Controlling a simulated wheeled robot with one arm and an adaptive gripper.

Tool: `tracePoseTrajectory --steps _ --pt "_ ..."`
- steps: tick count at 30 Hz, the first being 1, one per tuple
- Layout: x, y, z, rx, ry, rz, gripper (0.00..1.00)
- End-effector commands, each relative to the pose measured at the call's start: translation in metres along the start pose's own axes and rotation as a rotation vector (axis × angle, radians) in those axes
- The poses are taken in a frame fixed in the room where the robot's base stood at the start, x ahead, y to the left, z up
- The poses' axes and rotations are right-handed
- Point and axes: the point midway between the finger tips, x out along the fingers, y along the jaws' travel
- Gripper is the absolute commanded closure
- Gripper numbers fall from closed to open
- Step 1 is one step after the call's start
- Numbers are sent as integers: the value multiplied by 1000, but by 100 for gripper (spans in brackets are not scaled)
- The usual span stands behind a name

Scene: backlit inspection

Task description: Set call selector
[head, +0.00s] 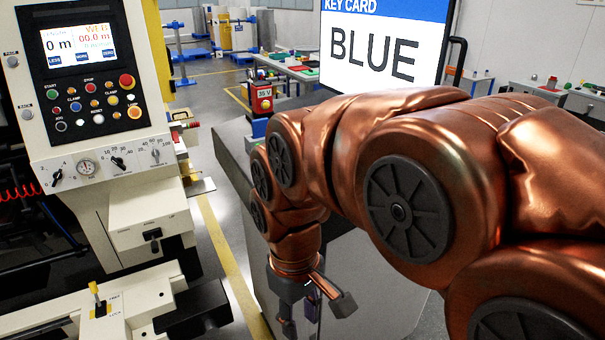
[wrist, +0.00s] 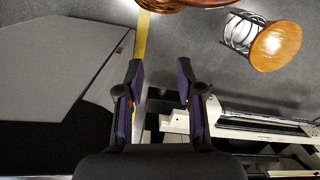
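A machine control panel (head: 88,90) stands at the left in the head view. I cannot tell which control is the call selector. A sign (head: 385,42) reads "KEY CARD BLUE". My gripper (head: 314,312) hangs low, right of the machine and well apart from the panel. In the wrist view its fingers (wrist: 160,92) are spread with nothing between them.
A grey block-like surface (head: 232,150) lies behind my arm. A red unit marked 35 V (head: 262,98) stands near it. A yellow floor line (head: 222,255) runs between machine and block. The wrist view shows a stool (wrist: 275,46) and a pale machine bed (wrist: 250,132).

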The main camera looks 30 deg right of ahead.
Motion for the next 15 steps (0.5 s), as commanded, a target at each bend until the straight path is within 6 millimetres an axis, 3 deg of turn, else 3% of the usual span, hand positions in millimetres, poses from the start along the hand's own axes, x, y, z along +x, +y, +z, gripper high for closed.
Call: tracePoseTrajectory --steps 1,6,15 --pt "-14 9 -16 -40 14 2 64" --pt "-53 39 -60 -195 47 14 64" --pt "-114 110 -124 -447 95 54 64"
